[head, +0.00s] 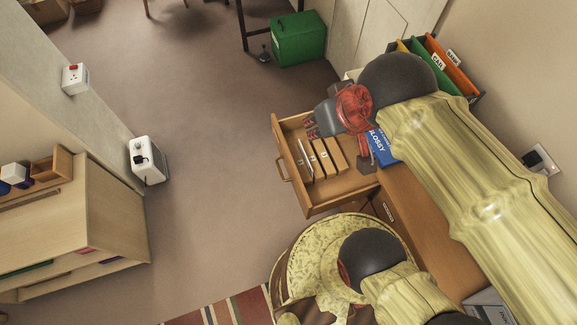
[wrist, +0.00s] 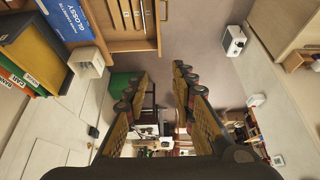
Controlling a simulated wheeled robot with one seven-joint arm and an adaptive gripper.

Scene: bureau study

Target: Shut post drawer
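The post drawer (head: 348,188) is a wooden drawer pulled out of the desk, its front panel with a handle (head: 283,168) facing left in the head view. Labelled cards or dividers (head: 320,155) stand inside it. In the wrist view the drawer (wrist: 130,46) shows at the top. My gripper (head: 310,125) is over the drawer's far side in the head view; contact is unclear. In the wrist view my gripper's fingers (wrist: 160,78) are spread apart with nothing between them.
A blue "GLOSSY" box (head: 380,148) and a file rack (head: 445,65) sit on the desk (head: 425,225). A green box (head: 299,40) stands on the floor beyond. A low wooden cabinet (head: 85,215) is at left. Open carpet (head: 210,150) lies between.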

